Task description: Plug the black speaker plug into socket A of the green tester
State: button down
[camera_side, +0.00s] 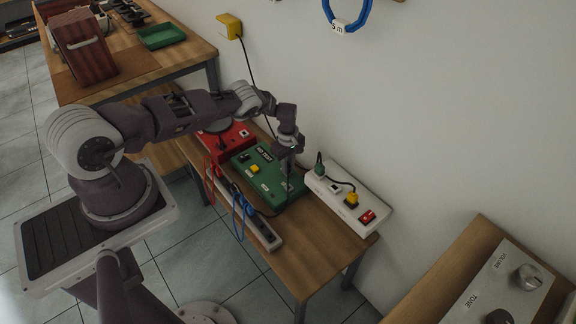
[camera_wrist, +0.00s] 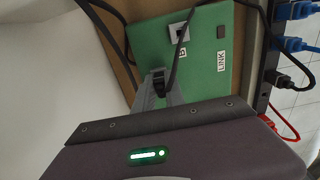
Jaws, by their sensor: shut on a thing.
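The green tester (camera_side: 268,192) lies on the wooden bench in the side view. In the wrist view its green top (camera_wrist: 207,80) shows a socket with a label B (camera_wrist: 181,31) and a label LINK (camera_wrist: 221,61). My gripper (camera_side: 289,178) points down over the right part of the tester. In the wrist view my gripper (camera_wrist: 158,86) is shut on the black speaker plug (camera_wrist: 159,80), whose dark cable runs up past socket B. Socket A is not visible in the wrist view. I cannot tell whether the plug's tip touches the tester.
A red tester (camera_side: 236,137) lies left of the green one. A white power strip (camera_side: 330,190) with green and yellow plugs stands to the right. A grey strip (camera_side: 264,234) with blue leads lies along the front edge. Bare bench (camera_side: 310,245) shows at front right.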

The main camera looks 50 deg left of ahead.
jog(key=c, duration=1.3)
grip_release()
jog(key=shift+r, duration=6.05)
